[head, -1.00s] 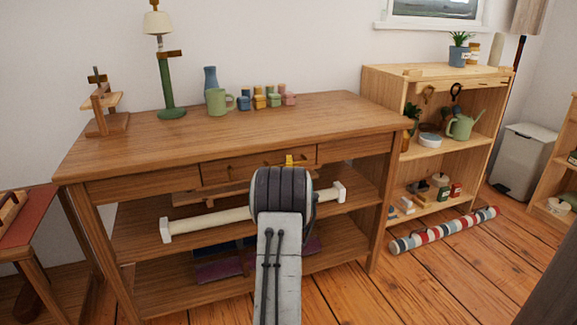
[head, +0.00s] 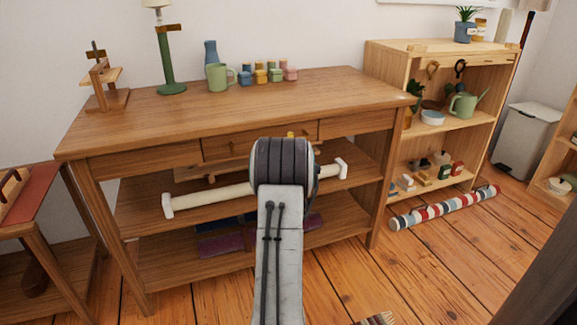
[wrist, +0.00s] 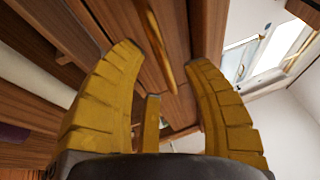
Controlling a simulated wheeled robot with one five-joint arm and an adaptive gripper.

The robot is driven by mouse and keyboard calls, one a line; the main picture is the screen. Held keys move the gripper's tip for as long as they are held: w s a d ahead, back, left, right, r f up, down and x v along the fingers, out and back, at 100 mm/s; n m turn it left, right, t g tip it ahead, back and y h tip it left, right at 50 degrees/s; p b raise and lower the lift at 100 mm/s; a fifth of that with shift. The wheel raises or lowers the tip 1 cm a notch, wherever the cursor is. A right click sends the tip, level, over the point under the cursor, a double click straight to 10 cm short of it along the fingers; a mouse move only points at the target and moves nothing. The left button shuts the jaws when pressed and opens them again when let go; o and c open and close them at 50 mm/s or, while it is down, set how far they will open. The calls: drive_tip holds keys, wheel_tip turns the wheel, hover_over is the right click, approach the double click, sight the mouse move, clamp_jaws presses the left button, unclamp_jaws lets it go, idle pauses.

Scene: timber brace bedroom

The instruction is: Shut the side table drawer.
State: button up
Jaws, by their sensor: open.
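The wooden side table (head: 330,92) stands ahead of me with a drawer row under its top. The middle drawer (head: 222,148) has a slim handle; my arm hides its right part. I cannot tell how far it stands out. In the wrist view, a wooden front (wrist: 180,100) and a thin bar-like handle (wrist: 158,42) lie close beyond my fingers. My gripper (wrist: 163,62) is open and empty, with yellow fingers on either side of the handle's line. I cannot tell if they touch. In the head view only a yellow bit of it shows above my arm.
A green lamp (head: 170,65), green mug (head: 217,77), blue vase (head: 211,53) and small pots stand on the tabletop. A white roll (head: 215,196) lies on the shelf below. A striped roll (head: 445,207) lies on the floor at right, before a shelf unit (head: 440,47).

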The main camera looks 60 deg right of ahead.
drive_tip(key=v, duration=0.9)
idle(0.7)
